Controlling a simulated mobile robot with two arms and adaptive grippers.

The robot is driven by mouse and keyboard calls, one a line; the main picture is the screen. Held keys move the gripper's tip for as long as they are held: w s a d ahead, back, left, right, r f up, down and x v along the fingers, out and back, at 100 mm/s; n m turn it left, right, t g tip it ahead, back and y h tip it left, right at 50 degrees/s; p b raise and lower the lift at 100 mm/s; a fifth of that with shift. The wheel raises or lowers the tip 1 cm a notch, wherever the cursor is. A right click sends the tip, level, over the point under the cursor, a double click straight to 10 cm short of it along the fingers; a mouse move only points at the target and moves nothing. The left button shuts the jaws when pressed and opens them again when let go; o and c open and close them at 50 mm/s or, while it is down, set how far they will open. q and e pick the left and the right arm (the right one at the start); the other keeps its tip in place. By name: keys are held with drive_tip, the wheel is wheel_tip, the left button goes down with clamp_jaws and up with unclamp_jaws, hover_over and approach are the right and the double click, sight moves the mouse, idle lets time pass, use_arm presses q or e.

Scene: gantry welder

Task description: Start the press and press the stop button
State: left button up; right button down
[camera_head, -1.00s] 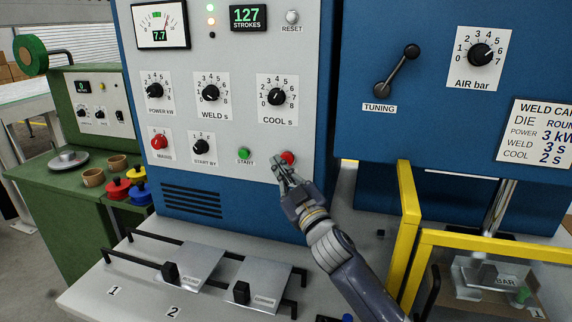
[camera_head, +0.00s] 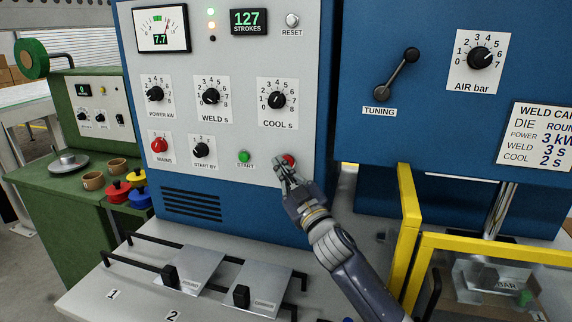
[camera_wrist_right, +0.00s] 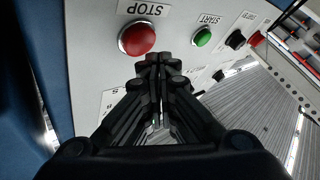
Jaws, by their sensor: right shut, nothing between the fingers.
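The red stop button (camera_head: 289,160) is on the white panel of the press, at its lower right. It also shows in the right wrist view, under the STOP label (camera_wrist_right: 137,38). The green start button (camera_head: 243,156) is to its left in the head view. My right gripper (camera_head: 284,164) is shut and empty, with its fingertips at the stop button's lower left edge in the head view. In the wrist view the fingertips (camera_wrist_right: 160,62) appear beside the button; I cannot tell whether they touch it. My left gripper is not in view.
A yellow guard frame (camera_head: 410,225) stands right of my right arm. Two sliding plates (camera_head: 200,268) on black rails lie on the bench below. The MAINS knob (camera_head: 159,145) and START BY knob (camera_head: 202,150) sit left of the start button.

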idle(0.7)
drive_tip(key=shift+w+d, duration=0.15)
drive_tip(key=shift+w, duration=0.25)
drive_tip(key=shift+w+d, duration=0.15)
drive_tip(key=shift+w, duration=0.35)
idle(0.8)
drive_tip(key=shift+s, duration=0.1)
drive_tip(key=shift+s+a, duration=0.3)
drive_tip(key=shift+s, duration=0.5)
drive_tip(key=shift+p, duration=0.3)
drive_tip(key=s, duration=0.1)
drive_tip(key=s+a+p, duration=0.1)
drive_tip(key=s, duration=0.2)
drive_tip(key=shift+s+a+p, duration=0.25)
drive_tip(key=shift+s+p, duration=0.05)
drive_tip(key=shift+s, duration=0.05)
